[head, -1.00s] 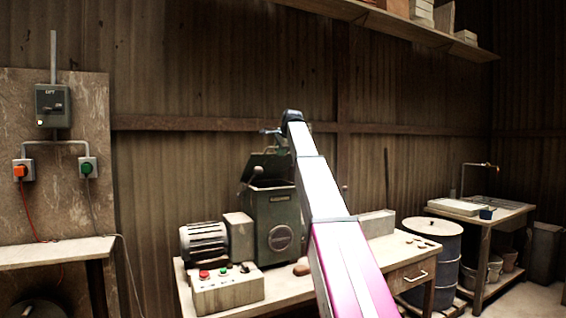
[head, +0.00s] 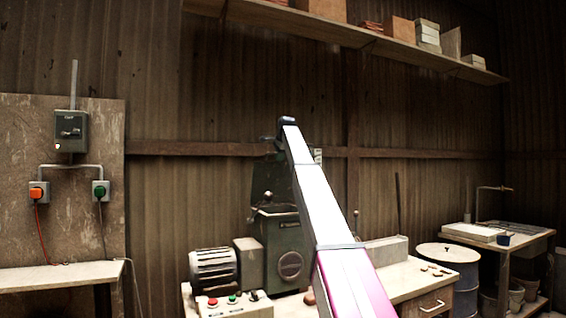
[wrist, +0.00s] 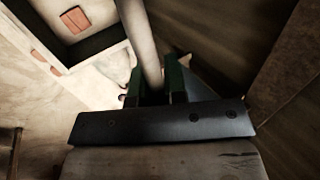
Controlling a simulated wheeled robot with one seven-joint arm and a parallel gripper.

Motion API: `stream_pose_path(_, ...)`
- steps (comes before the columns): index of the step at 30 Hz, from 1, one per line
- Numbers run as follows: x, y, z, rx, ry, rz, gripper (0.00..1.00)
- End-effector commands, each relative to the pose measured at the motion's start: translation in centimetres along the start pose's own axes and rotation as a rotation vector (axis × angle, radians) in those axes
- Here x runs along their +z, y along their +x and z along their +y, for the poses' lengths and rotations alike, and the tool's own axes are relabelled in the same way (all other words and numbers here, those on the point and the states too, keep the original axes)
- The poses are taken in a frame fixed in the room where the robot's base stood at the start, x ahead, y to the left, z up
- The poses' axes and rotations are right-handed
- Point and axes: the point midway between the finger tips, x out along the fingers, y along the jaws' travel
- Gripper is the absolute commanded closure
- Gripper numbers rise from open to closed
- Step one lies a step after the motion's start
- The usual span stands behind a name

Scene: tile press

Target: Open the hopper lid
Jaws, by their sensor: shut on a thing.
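The dark green hopper (head: 285,250) stands on the workbench in the head view. Its green lid (head: 268,180) stands raised and nearly upright above the hopper's rear, partly hidden by my arm. My gripper (head: 278,138) is at the lid's upper edge, seen from behind and small. In the wrist view my gripper (wrist: 153,88) has its two fingers on either side of a pale round bar, the lid handle (wrist: 143,45). It is shut on that bar. The fingertips' exact contact is partly hidden.
A motor (head: 213,270) and a control box (head: 235,305) with buttons are left of the hopper. A shelf (head: 350,32) with boxes runs along the wall above. A drum (head: 452,260) and a side table (head: 500,238) stand at right.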

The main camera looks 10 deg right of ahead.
Motion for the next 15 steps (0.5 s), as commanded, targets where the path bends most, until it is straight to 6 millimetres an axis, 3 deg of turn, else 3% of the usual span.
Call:
stream_pose_path(1, -0.1, 0.6, -1.6, -0.004, 0.002, 0.000, 1.00)
stream_pose_path(6, 0.0, 1.9, -4.7, -0.005, 0.001, -0.001, 1.00)
stream_pose_path(15, 0.1, 3.9, -7.6, -0.002, 0.003, 0.000, 1.00)
